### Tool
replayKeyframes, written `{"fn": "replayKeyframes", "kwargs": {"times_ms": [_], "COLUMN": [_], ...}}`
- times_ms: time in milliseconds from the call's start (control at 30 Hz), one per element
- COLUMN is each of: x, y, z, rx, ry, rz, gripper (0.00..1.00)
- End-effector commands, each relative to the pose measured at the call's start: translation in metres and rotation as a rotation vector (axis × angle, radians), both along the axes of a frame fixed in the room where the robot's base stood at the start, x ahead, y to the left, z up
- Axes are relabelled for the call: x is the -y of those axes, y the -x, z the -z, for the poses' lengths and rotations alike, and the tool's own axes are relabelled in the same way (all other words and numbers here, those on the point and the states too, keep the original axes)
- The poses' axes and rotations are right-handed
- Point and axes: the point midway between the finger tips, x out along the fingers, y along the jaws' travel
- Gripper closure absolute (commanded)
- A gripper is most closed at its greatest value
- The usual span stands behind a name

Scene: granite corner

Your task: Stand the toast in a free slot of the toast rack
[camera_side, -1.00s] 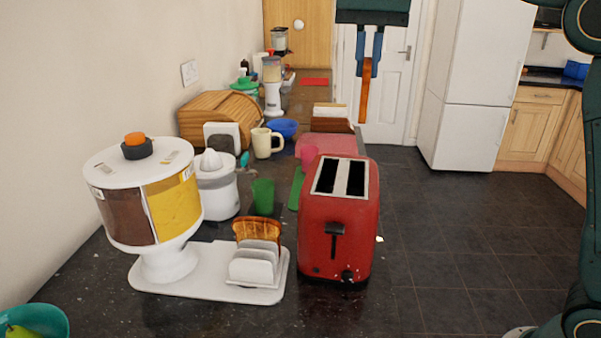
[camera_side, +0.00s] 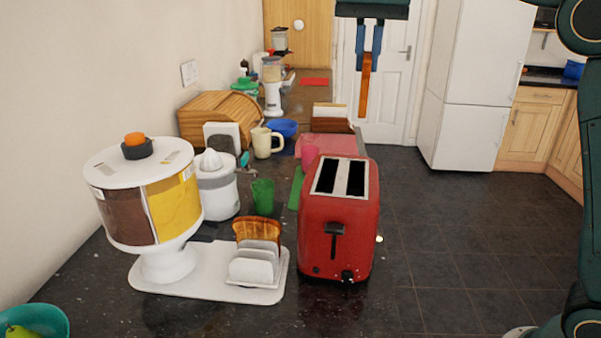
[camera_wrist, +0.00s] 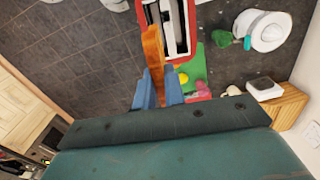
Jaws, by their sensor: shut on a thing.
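My gripper (camera_side: 369,68) is shut on a slice of toast (camera_side: 365,88), seen edge-on and hanging down, high in the air above and behind the red toaster (camera_side: 338,235). In the wrist view the toast (camera_wrist: 153,55) sits between the blue fingers (camera_wrist: 157,90), beside the toaster (camera_wrist: 185,8). The white toast rack (camera_side: 251,268) stands on a white board at the front of the counter, left of the toaster. A toast slice (camera_side: 258,229) stands at the rack's back. The rack's nearer slots hold no visible toast, though its dividers partly hide them.
A tall cereal dispenser (camera_side: 145,205) stands left of the rack on the white board (camera_side: 200,285). A green cup (camera_side: 263,197) and a white juicer (camera_side: 216,186) stand behind it. A mug (camera_side: 264,142), a blue bowl (camera_side: 285,127) and a bread bin (camera_side: 216,113) are farther back.

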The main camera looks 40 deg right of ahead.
Motion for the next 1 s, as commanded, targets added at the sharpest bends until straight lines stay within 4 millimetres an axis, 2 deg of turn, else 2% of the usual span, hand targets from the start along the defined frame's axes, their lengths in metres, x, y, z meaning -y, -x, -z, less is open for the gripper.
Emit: {"fn": "replayKeyframes", "kwargs": {"times_ms": [167, 367, 633, 1000], "x": [-0.010, -0.034, -0.083, -0.148], "y": [-0.007, -0.022, -0.044, -0.057], "z": [0.009, 0.032, 0.076, 0.133], "rx": [-0.003, -0.006, -0.005, -0.006], "ry": [0.001, 0.005, 0.011, 0.015], "rz": [-0.079, -0.279, -0.658, -1.125], "gripper": [1.00, 1.00, 1.00, 1.00]}}
